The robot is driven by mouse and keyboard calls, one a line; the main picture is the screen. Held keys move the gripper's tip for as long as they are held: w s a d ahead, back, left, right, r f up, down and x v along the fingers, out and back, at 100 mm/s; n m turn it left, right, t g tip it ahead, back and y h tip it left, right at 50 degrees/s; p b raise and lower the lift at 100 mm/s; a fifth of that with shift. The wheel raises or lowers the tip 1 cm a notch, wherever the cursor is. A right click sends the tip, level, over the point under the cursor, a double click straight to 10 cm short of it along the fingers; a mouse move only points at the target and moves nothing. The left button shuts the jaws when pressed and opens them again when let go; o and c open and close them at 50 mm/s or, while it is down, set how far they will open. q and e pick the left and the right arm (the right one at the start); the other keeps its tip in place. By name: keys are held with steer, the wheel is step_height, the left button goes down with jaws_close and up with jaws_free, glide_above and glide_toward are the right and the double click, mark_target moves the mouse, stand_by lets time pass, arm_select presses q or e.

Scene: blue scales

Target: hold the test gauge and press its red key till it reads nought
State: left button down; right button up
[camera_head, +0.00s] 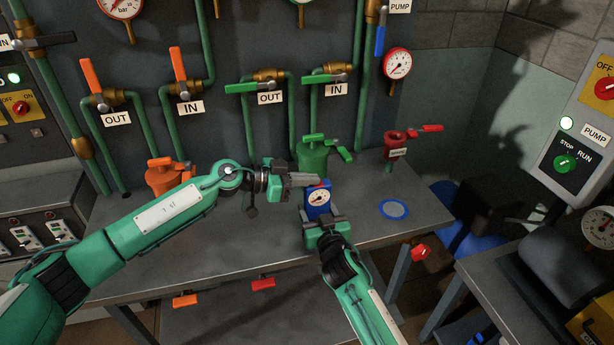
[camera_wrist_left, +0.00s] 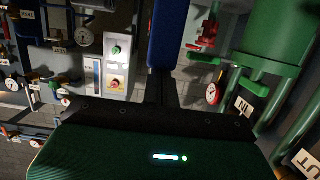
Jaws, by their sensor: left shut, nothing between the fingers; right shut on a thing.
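The test gauge (camera_head: 318,204) is a small blue box with a round white dial, seen in the head view above the middle of the bench. My right gripper (camera_head: 322,216) is shut on its lower part from the front. The dial's needle is too small to read. A bit of red, the red key (camera_head: 322,184), shows at the top of the gauge. My left gripper (camera_head: 314,181) is shut and empty, its fingertips right at the top of the gauge by the key. I cannot tell if they touch it. In the left wrist view a blue upright shape (camera_wrist_left: 160,35) shows beyond the gripper.
The grey bench (camera_head: 240,255) has an orange pot (camera_head: 162,178), a green pot (camera_head: 313,158) and a red fitting (camera_head: 394,143) along its back. A blue-rimmed disc (camera_head: 394,209) lies to the right. Pipes with orange and green valve handles cover the wall behind. The front bench is clear.

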arm_select(q)
steer(key=shift+s+f, duration=0.1)
steer(key=shift+f, duration=0.45)
arm_select(e)
steer(key=shift+a+r, duration=0.1)
arm_select(q)
step_height(320, 180, up, 5)
steer(key=shift+f, duration=0.15)
arm_select(e)
steer(key=shift+w, duration=0.1)
arm_select(q)
steer(key=v, duration=1)
arm_select(e)
steer(key=o, duration=1.3)
